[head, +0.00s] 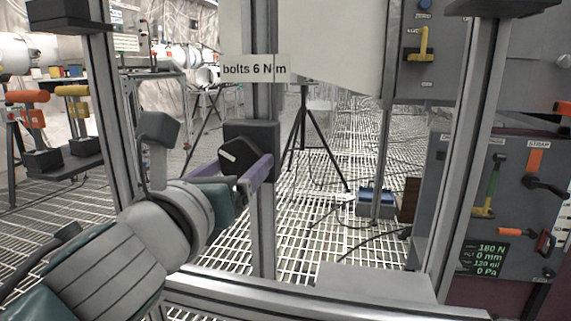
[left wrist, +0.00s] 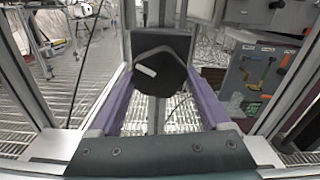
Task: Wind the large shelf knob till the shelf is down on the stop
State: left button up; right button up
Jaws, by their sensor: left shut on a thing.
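The large knob (head: 238,157) is black and six-sided, on a black block (head: 262,137) fixed to an upright metal post. In the left wrist view the knob (left wrist: 159,71) shows a white mark at the left of its face, tilted slightly down to the right. My left gripper (head: 246,161) is shut on the knob, its purple fingers one on each side. In the left wrist view these fingers (left wrist: 158,78) reach forward along both sides of the knob. I cannot make out for certain which part is the shelf or its stop. My right gripper is not in view.
Metal uprights stand left (head: 112,120) and right (head: 470,150) of the knob. A crossbar (head: 330,306) runs along the bottom, near a flat grey plate (head: 375,281). A label reading "bolts 6 N m" (head: 255,68) hangs above the knob. A panel with handles (head: 510,205) stands at right.

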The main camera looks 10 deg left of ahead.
pick_arm(q)
jog(key=n+p, duration=0.1)
jog(key=n, duration=0.4)
jog(key=shift+r, duration=0.1)
jog(key=n+p, duration=0.1)
jog(key=n, duration=0.4)
jog(key=shift+d+n, duration=0.15)
jog(key=shift+n, duration=0.15)
jog(key=n+p, duration=0.1)
jog(key=n, duration=0.4)
jog(key=shift+r, duration=0.2)
jog(key=n+p, duration=0.1)
jog(key=n, duration=0.4)
jog(key=shift+r+p, duration=0.1)
jog(key=shift+p, duration=0.3)
jog(key=n+p, duration=0.2)
jog(key=n, duration=0.3)
jog(key=shift+r, duration=0.1)
jog(key=n+p, duration=0.2)
jog(key=n, duration=0.3)
jog(key=shift+n, duration=0.4)
jog(key=n, duration=0.3)
jog(key=n+p, duration=0.1)
jog(key=shift+a+n, duration=0.25)
jog(key=shift+n, duration=0.05)
jog(key=n, duration=0.5)
jog(key=shift+a, duration=0.1)
jog(key=shift+n, duration=0.3)
